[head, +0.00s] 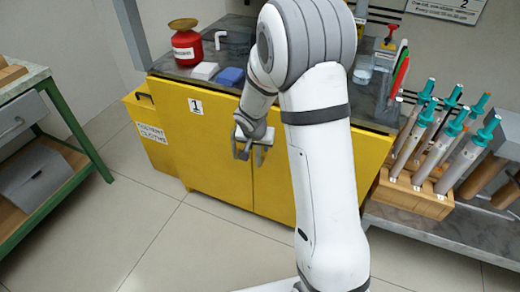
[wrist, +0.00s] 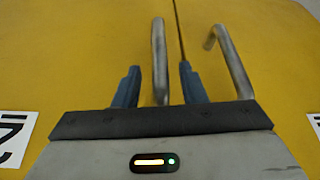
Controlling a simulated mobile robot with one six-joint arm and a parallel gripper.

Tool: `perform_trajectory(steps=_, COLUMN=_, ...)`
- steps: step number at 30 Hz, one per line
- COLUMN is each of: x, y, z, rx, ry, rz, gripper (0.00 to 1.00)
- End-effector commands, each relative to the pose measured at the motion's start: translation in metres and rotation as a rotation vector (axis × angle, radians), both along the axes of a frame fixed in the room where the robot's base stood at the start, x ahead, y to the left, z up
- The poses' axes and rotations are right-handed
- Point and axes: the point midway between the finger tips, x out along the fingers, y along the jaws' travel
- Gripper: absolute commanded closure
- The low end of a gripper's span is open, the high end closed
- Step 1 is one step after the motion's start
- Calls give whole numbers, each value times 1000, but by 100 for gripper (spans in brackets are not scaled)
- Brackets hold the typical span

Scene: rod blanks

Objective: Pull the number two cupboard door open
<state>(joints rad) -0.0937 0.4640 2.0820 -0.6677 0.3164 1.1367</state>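The yellow cupboard (head: 210,165) has two doors; the left one carries a label 1 (head: 196,106). The right door (head: 275,190) is partly hidden behind my arm. In the wrist view, a label that looks like a 2 (wrist: 14,138) is on the door left of the seam. That door's bar handle (wrist: 159,50) appears between the two blue fingers of my gripper (wrist: 160,88), with gaps on both sides. The other door's handle (wrist: 230,60) is to the right. My gripper (head: 249,150) is open at the cupboard front. Both doors look shut.
A wooden rack (head: 415,195) of teal-capped tubes is at right. A green-framed bench (head: 85,150) is at left. The floor in front is clear.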

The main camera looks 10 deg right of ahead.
Motion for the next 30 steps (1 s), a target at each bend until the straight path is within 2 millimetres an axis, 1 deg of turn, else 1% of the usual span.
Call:
perform_trajectory(steps=1, x=2, y=-1, z=-7, rx=1, ry=1, rz=-1, gripper=62)
perform_trajectory(steps=4, x=5, y=-2, z=-13, rx=0, ry=0, rz=1, gripper=62)
perform_trajectory(steps=13, x=5, y=-2, z=-15, rx=0, ry=0, rz=1, gripper=62)
perform_trajectory(steps=14, x=5, y=-2, z=-15, rx=0, ry=0, rz=1, gripper=64)
perform_trajectory(steps=27, x=5, y=-2, z=-15, rx=-1, ry=0, rz=2, gripper=100)
perform_trajectory(steps=30, x=5, y=-2, z=-15, rx=0, ry=1, rz=2, gripper=100)
